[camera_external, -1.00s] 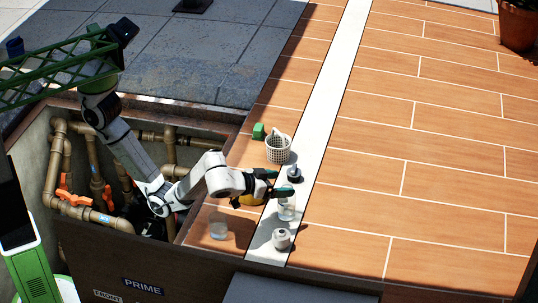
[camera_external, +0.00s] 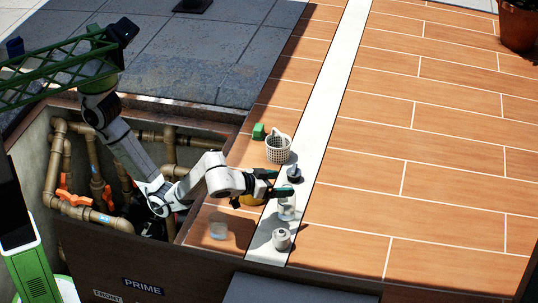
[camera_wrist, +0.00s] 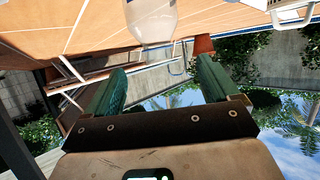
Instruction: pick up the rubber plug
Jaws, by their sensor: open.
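A small dark object with a raised knob, which looks like the rubber plug (camera_external: 294,174), stands on the white strip in the external view. My gripper (camera_external: 281,183) is just left of it and below it in the picture, with its green fingers apart and pointing right. I cannot tell from this angle whether a finger touches the plug. In the wrist view my gripper (camera_wrist: 160,68) is open, with nothing held between its fingers. The plug cannot be made out in the wrist view.
A clear jar (camera_external: 286,211) stands just below my fingers; a clear vessel (camera_wrist: 152,22) shows at the wrist view's top. A grey-white pot (camera_external: 281,239), a clear glass (camera_external: 218,231), a white basket (camera_external: 278,151) and a green block (camera_external: 258,131) are nearby. Tiles to the right are clear.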

